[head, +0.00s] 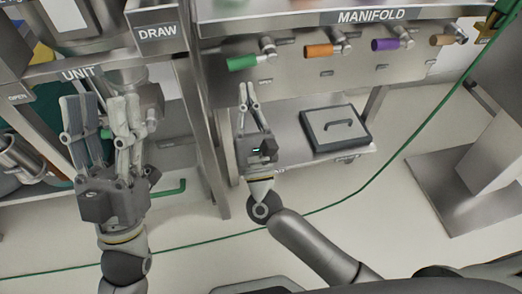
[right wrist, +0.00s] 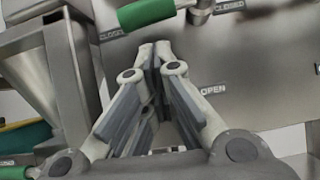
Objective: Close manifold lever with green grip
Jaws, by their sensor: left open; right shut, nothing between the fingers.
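The manifold lever with the green grip (head: 242,62) is the leftmost of several levers under the MANIFOLD sign in the head view. Its grip points left, roughly horizontal. In the right wrist view the green grip (right wrist: 146,12) lies at the top, just beyond my fingertips, by a CLOSED label; an OPEN label is lower right. My right gripper (head: 247,86) is shut and empty, below the grip and seemingly apart from it. Its fingers meet in the right wrist view (right wrist: 155,50). My left gripper (head: 100,98) is open and empty at the left, in front of the unit.
Levers with orange (head: 319,50), purple (head: 385,45) and tan (head: 440,40) grips continue to the right. A lidded tray (head: 335,128) sits on the shelf below. A steel post (head: 205,140) stands left of my right gripper. A green hose (head: 400,155) crosses the floor.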

